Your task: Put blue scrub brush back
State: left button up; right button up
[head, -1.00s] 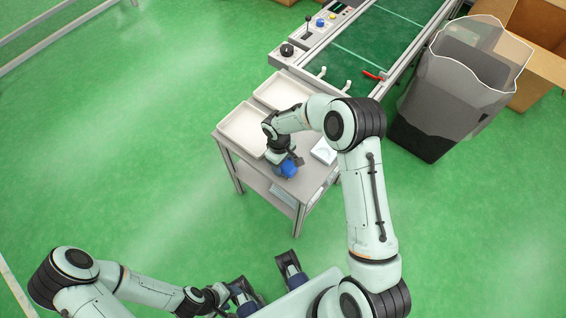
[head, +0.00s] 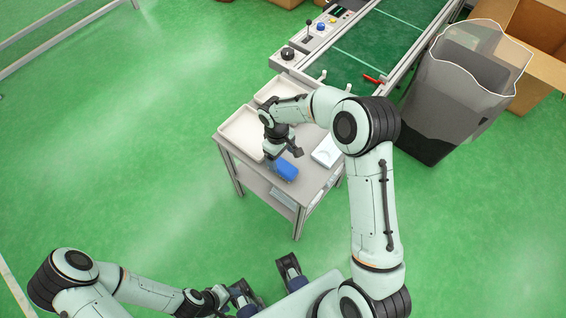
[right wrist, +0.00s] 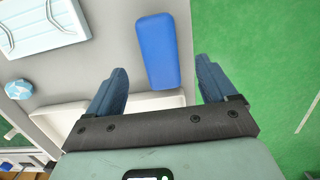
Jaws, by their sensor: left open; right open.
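The blue scrub brush (head: 286,170) lies on the top of the grey cart (head: 309,180), near its front edge. It shows as a blue block in the right wrist view (right wrist: 158,50). My right gripper (head: 284,153) is open and empty just above and behind the brush. My left gripper (head: 266,281) is open and empty, low near my base. The brush's underside is hidden.
Two shallow white trays (head: 240,148) sit on the cart's left and back. A white flat item (head: 327,151) lies at the right of its top. A conveyor (head: 385,35) stands behind, a grey bin (head: 450,95) to the right. Green floor is clear on the left.

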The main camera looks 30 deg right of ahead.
aim_at(280, 164)
jog(key=shift+w+a+r, duration=0.1)
jog(key=shift+w+r, duration=0.05)
jog(key=shift+r, duration=1.2)
jog(key=shift+w+a+r, duration=0.1)
jog(key=shift+w+r, duration=0.05)
jog(key=shift+r, duration=1.15)
